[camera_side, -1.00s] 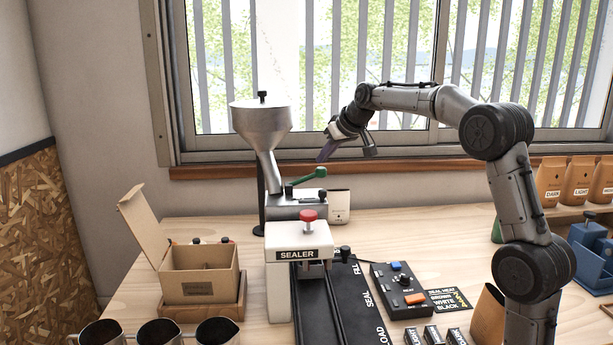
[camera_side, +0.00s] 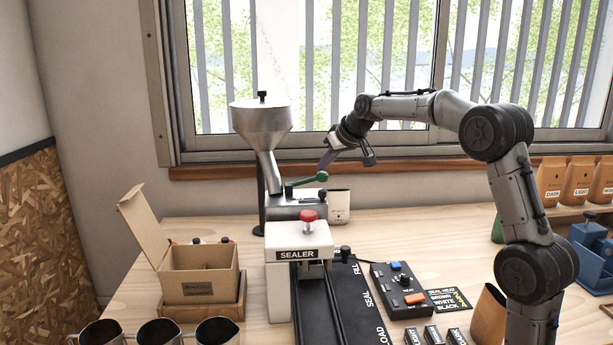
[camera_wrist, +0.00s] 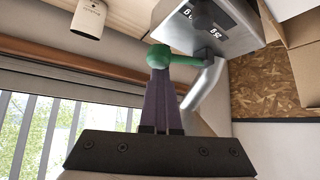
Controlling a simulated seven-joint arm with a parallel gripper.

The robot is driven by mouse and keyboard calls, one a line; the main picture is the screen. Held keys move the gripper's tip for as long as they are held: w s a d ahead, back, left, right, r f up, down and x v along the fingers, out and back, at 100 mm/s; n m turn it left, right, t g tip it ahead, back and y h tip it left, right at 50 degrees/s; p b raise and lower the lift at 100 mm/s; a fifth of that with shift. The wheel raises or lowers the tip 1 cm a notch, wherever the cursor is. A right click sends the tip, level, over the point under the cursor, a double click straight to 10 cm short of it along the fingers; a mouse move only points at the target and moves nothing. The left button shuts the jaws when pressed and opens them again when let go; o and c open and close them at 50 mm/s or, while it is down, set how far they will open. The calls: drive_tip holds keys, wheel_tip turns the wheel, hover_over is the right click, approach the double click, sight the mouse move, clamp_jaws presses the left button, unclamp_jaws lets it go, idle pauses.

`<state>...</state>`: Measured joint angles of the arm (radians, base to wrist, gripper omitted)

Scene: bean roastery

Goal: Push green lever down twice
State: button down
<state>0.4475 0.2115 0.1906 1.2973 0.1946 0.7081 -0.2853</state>
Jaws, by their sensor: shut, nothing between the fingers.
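The green lever (camera_side: 307,180) sticks out to the right from the dispenser body under the steel hopper (camera_side: 262,125), and its round knob is at the right end. In the side view the lever now lies slightly tilted, with the knob a little higher than the pivot. My gripper (camera_side: 323,166) is shut and empty, with its purple fingertips at the top of the knob. In the wrist view the shut fingers (camera_wrist: 160,78) reach to the green knob (camera_wrist: 159,56) and appear to touch it.
A white sealer (camera_side: 298,240) with a red knob stands in front of the dispenser. An open cardboard box (camera_side: 200,271) is at left. A control box (camera_side: 398,290) lies at right.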

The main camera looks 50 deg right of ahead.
drive_tip(key=shift+f, duration=1.05)
drive_tip(key=shift+r, duration=3.15)
drive_tip(key=shift+w, duration=0.3)
drive_tip(key=shift+f, duration=0.95)
drive_tip(key=shift+s, duration=0.35)
idle(0.5)
